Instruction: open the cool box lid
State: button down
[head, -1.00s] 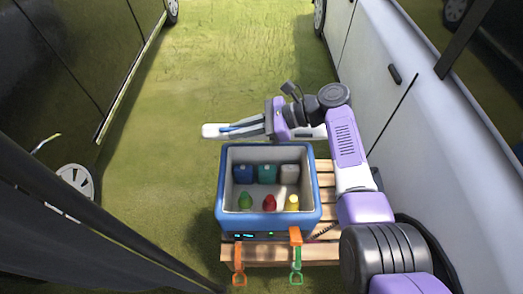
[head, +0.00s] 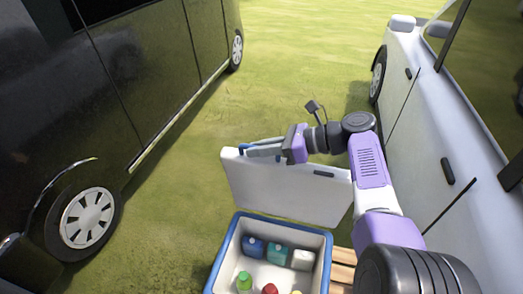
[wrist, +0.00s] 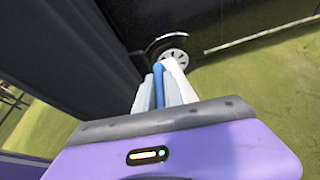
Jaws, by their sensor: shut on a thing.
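The cool box (head: 217,262) is blue with a pale inside, at the bottom of the head view, its near part cut off by the frame. Its white lid (head: 290,195) stands raised along the far side, and the box is open. My gripper (head: 258,149) is at the lid's upper left edge, its fingers shut on a blue handle (head: 243,149). In the wrist view the pale fingers (wrist: 165,92) close around the blue handle (wrist: 158,82). The lid's white face is not clear in the wrist view.
Bottles, including a green one (head: 244,281), stand inside the box. A wooden pallet (head: 343,268) shows beside it. A dark van (head: 140,80) stands left and a white vehicle (head: 430,130) right. The grass beyond the lid is clear.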

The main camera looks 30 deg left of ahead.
jog(key=shift+d+f, duration=0.1)
jog(key=c, duration=1.7)
grip_release()
